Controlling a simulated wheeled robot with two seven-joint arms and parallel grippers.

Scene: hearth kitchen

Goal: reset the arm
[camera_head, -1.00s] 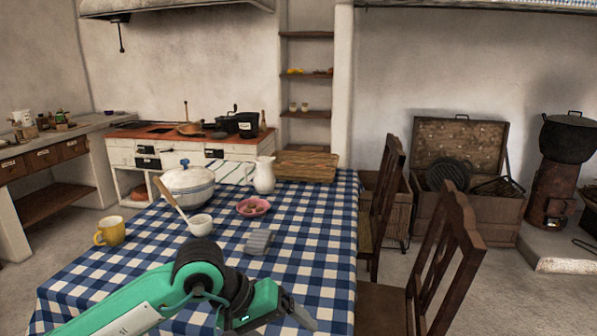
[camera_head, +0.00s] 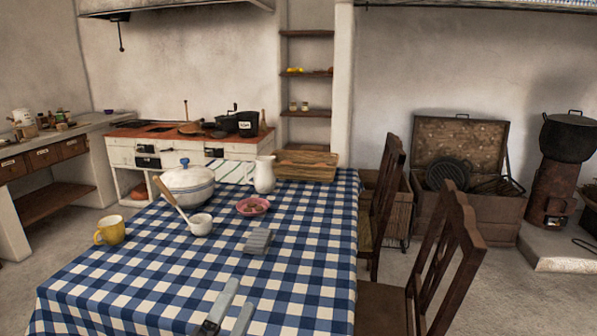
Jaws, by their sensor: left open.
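My left gripper (camera_head: 238,297) shows at the bottom edge of the head view, over the near part of the table. Its two grey fingers point up and away, spread apart with only checked cloth visible between them. It is open and holds nothing. The rest of my left arm is below the picture. My right gripper is not in view.
The blue-checked table (camera_head: 140,280) carries a yellow mug (camera_head: 110,231), a white pot (camera_head: 188,188), a small white bowl (camera_head: 200,225), a pink bowl (camera_head: 252,206), a white pitcher (camera_head: 264,176) and a grey ridged object (camera_head: 258,241). Wooden chairs (camera_head: 455,240) stand at the right.

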